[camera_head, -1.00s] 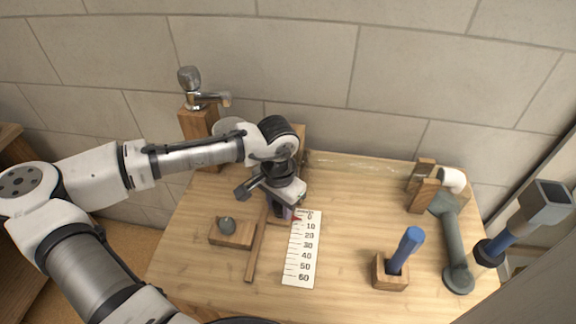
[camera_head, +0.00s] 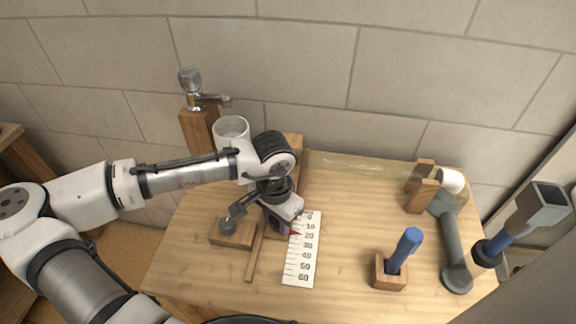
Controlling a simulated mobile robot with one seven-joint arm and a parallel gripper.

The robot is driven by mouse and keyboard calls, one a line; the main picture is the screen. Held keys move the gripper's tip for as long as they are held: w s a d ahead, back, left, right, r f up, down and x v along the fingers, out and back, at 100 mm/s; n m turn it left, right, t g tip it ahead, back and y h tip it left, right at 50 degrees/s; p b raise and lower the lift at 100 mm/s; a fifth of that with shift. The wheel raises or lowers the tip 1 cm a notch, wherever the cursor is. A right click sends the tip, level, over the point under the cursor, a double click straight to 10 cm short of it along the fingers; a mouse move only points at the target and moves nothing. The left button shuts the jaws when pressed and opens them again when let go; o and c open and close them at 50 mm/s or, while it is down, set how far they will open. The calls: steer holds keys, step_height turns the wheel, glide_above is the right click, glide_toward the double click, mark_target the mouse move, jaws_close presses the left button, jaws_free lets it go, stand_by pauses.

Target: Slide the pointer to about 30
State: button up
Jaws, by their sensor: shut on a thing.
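The white scale (camera_head: 300,270) lies on the bench, marked 0 at the far end to 60 at the near end. The small red pointer (camera_head: 295,233) shows at the scale's left edge, a little short of the 20 mark. It sits on the wooden rail (camera_head: 255,256) beside the scale. My gripper (camera_head: 281,229) is over the rail, shut on the pointer's slider. The gripper and wrist hide most of the slider and the far part of the rail.
A wooden block with a grey knob (camera_head: 229,228) stands just left of the rail. A blue-handled tool (camera_head: 406,248) stands in a wooden holder at right. A grey pipe (camera_head: 455,250) is farther right, and a tap (camera_head: 196,90) on a post is at back left. Bench between scale and holder is clear.

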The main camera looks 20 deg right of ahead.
steer(key=shift+s+a, duration=0.4)
steer(key=shift+s, duration=0.2)
steer(key=shift+s+a, duration=0.35)
steer(key=shift+s, duration=0.2)
steer(key=o, duration=1.9)
steer(key=shift+o, duration=0.2)
steer(key=shift+w, duration=0.15)
steer(key=shift+r, duration=0.1)
steer(key=r+p, duration=0.2)
steer(key=shift+w+r+p, duration=0.15)
steer(key=shift+w+p, duration=0.1)
steer(key=shift+p, duration=0.05)
steer(key=shift+s+a+r+p, duration=0.15)
steer(key=shift+s+r+p, duration=0.05)
steer(key=shift+r+p, duration=0.45)
step_height(320, 180, up, 3)
steer(key=p, duration=0.3)
steer(key=shift+s+r, duration=0.15)
